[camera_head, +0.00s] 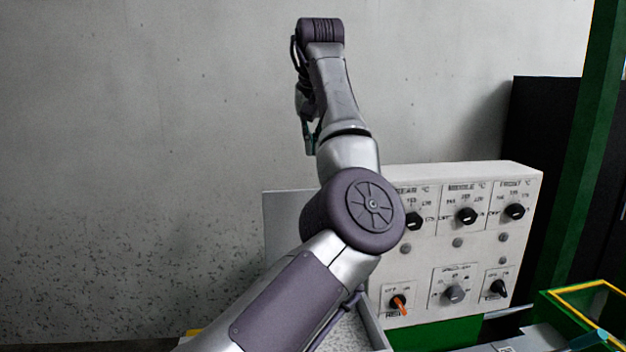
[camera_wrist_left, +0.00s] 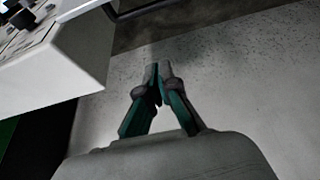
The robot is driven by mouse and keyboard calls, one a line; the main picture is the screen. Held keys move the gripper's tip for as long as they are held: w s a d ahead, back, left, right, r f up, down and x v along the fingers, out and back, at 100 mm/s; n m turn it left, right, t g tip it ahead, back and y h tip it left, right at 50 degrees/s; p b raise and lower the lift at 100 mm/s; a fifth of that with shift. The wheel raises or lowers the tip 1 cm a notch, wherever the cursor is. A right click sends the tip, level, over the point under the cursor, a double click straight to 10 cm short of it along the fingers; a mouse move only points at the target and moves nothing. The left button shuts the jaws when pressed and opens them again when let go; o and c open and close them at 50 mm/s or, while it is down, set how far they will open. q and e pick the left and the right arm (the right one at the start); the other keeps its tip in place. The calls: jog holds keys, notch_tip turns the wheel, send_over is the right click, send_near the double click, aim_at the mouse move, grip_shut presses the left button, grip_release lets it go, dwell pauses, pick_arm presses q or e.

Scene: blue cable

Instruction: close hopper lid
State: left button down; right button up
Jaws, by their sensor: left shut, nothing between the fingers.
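A flat grey panel (camera_head: 287,222), which looks like the raised hopper lid, stands upright behind my left arm; the arm hides its right part. Below it is an open bin, apparently the hopper (camera_head: 378,330), with speckled grey contents, partly covered by my arm. My right gripper is not seen.
A white control box (camera_head: 470,245) with black knobs and an orange switch stands right of my arm; it also shows in the left wrist view (camera_wrist_left: 70,65). A dark bar (camera_wrist_left: 145,9) crosses the top there. A green post (camera_head: 590,150) and yellow-edged green box (camera_head: 560,300) are at right.

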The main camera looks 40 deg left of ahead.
pick_arm(q)
notch_tip(320, 180, down, 9)
jog(key=p, duration=0.4)
jog(key=shift+s+p, duration=0.25)
jog(key=shift+p, duration=0.05)
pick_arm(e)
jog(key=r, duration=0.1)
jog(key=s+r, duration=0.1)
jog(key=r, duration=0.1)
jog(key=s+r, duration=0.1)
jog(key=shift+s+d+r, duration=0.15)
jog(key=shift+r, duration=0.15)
pick_arm(q)
jog(key=shift+d, duration=0.1)
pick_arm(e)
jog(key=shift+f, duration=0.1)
